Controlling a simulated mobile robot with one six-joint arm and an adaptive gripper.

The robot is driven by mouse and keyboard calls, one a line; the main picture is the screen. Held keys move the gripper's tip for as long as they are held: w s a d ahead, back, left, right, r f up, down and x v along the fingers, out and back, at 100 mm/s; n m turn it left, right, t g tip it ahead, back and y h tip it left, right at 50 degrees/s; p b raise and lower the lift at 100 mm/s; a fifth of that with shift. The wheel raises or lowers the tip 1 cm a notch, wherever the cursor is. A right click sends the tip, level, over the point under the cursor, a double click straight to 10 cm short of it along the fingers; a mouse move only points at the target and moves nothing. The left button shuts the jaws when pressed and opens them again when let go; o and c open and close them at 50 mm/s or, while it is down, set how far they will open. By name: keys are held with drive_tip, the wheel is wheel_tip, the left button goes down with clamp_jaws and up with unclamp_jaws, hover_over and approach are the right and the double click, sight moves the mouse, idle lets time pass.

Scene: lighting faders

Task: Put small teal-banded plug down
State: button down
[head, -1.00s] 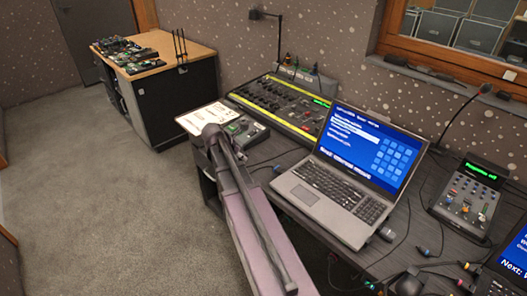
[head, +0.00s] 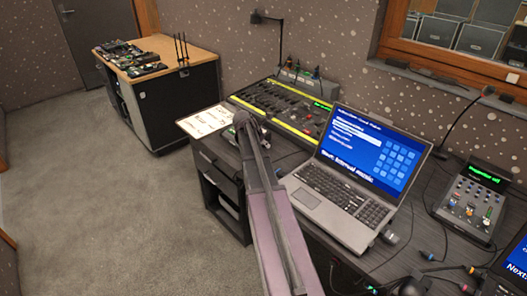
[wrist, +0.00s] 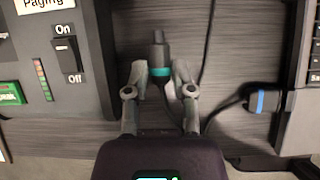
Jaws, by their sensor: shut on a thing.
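The small teal-banded plug (wrist: 159,54) shows in the wrist view, dark with a teal ring near its lower end. It points away from me over the dark wood-grain desk. My gripper (wrist: 160,73) is shut on it, with one finger on each side of the teal band. A dark cable runs from the plug back between the fingers. I cannot tell whether the plug touches the desk. In the head view my gripper (head: 243,120) is over the desk between the mixing console and the laptop, and the plug is hidden there.
A panel with an On/Off switch (wrist: 65,57) lies left of the plug. A blue-banded plug (wrist: 262,101) lies to the right on its cable, near the laptop (head: 338,198). The mixing console (head: 280,112) stands behind. Bare desk shows around the plug.

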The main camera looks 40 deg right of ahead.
drive_tip(key=shift+d, duration=0.2)
drive_tip(key=shift+w+d+f, duration=0.2)
drive_tip(key=shift+d, duration=0.4)
drive_tip(key=shift+a+f+b, duration=0.1)
drive_tip(key=shift+f+b, duration=1.5)
drive_tip(key=shift+b, duration=0.2)
drive_tip(key=shift+f+b, duration=0.3)
drive_tip(key=shift+c, duration=2.3)
unclamp_jaws()
drive_tip(key=shift+r, duration=0.2)
